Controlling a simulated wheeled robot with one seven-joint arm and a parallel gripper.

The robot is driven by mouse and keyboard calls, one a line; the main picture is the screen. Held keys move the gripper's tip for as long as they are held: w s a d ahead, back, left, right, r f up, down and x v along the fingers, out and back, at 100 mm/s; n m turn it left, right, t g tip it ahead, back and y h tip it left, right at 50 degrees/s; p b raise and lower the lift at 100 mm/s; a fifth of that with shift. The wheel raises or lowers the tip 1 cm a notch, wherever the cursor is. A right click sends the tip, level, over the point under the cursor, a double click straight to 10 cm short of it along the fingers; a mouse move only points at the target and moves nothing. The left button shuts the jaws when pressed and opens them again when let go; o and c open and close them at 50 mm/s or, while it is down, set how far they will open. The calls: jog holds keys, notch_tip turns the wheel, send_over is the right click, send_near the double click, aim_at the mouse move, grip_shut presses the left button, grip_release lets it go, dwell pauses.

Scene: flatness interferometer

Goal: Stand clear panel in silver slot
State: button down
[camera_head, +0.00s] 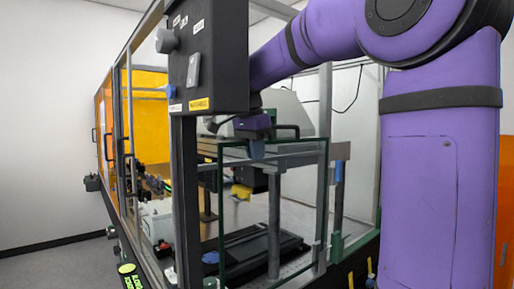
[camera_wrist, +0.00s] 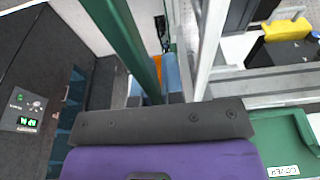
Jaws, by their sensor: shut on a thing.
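The clear panel (camera_head: 221,215) is a large upright transparent sheet with dark green edges, inside the open-fronted enclosure in the head view. My gripper (camera_head: 257,148) is at its top edge, shut on it with blue fingertips. In the wrist view my gripper (camera_wrist: 162,85) has the panel's dark green edge (camera_wrist: 128,40) running up and away from between the fingers. I cannot pick out the silver slot for certain; a silver-grey rail (camera_wrist: 255,84) crosses the wrist view at right. Whether the panel's lower edge touches anything is not clear.
A grey post with a blue clip (camera_head: 338,172) stands right of the panel. A black instrument base (camera_head: 265,245) shows through and behind the panel. A dark control box (camera_head: 207,55) hangs at the front left. A green labelled block (camera_wrist: 285,140) is close to my gripper's right.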

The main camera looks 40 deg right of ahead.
jog(key=shift+w+a+f, duration=0.1)
jog(key=shift+f, duration=1)
jog(key=shift+w+f, duration=0.1)
jog(key=shift+f, duration=1)
jog(key=c, duration=1.2)
grip_release()
jog(key=shift+o, duration=0.2)
jog(key=r, duration=0.2)
jog(key=a+r, duration=0.1)
jog(key=r, duration=0.5)
jog(key=shift+s+a, duration=0.15)
jog(key=shift+a, duration=0.05)
jog(key=shift+s+f, duration=0.1)
